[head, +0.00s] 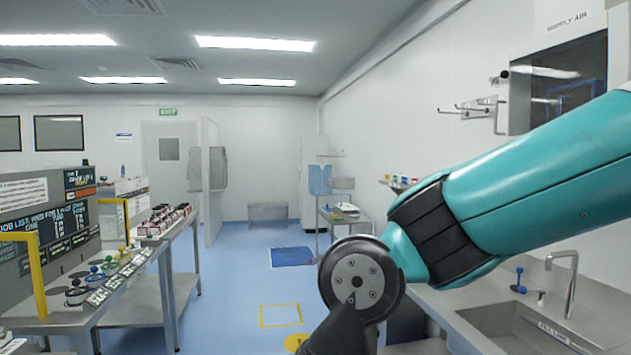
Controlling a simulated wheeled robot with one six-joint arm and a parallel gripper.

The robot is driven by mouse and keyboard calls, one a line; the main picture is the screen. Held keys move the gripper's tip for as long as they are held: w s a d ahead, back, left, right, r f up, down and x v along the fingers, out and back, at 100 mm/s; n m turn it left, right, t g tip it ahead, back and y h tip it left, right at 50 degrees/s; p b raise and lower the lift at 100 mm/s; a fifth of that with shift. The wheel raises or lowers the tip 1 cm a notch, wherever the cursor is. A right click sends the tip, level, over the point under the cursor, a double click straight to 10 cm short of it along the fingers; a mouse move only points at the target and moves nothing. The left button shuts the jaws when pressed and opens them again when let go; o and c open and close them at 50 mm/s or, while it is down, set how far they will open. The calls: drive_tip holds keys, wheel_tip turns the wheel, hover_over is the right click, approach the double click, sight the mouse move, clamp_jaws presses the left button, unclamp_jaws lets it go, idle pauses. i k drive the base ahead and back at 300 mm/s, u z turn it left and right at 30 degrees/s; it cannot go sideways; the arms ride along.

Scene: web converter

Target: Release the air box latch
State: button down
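A box labelled "SUPPLY AIR" (568,22) is on the right wall at the upper right. Below the label is its dark, glossy front (565,68), which looks closed. A small lever with a dark round knob (504,74) sticks out at the left edge of this front. It may be the latch, but I cannot tell for sure. My teal arm crosses the right side of the view and hides the lower right of the dark front. My gripper is not in view; the arm's dark end runs out of the bottom edge.
A metal sink counter (590,290) with a tap (568,280) runs along the right wall below my arm. A wall rack (478,108) juts out left of the box. A workbench (130,300) with several knobbed devices stands at the left.

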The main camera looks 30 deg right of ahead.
sight(503, 74)
drive_tip(key=z, duration=0.05)
drive_tip(key=i, duration=1.7)
drive_tip(key=z, duration=1.1)
drive_tip(key=i, duration=1)
drive_tip(key=z, duration=1.25)
drive_tip(key=i, duration=0.35)
drive_tip(key=z, duration=0.2)
